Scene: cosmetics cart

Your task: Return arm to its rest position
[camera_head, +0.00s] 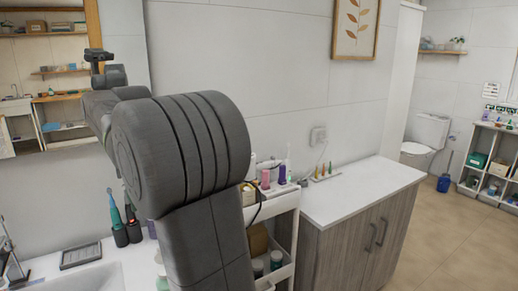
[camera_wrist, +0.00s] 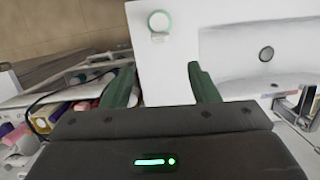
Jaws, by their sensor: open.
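My gripper (camera_wrist: 162,80) shows in the wrist view with its two green fingers spread apart and nothing between them. It is over a white counter top (camera_wrist: 185,90). In the head view my dark grey arm is raised and bent, filling the left middle of the picture. Its far links reach up in front of the mirror, and I cannot make out the fingers there. The arm hides part of the white cosmetics cart (camera_head: 287,203), which holds purple and pink bottles (camera_head: 282,174).
A round green-rimmed item (camera_wrist: 159,21) lies on the counter, left of a sink with a drain (camera_wrist: 266,54) and a metal faucet (camera_wrist: 307,101). A wood-fronted cabinet (camera_head: 335,238) stands right of the cart. Open floor (camera_head: 445,245) lies further right, near a blue bin (camera_head: 444,183).

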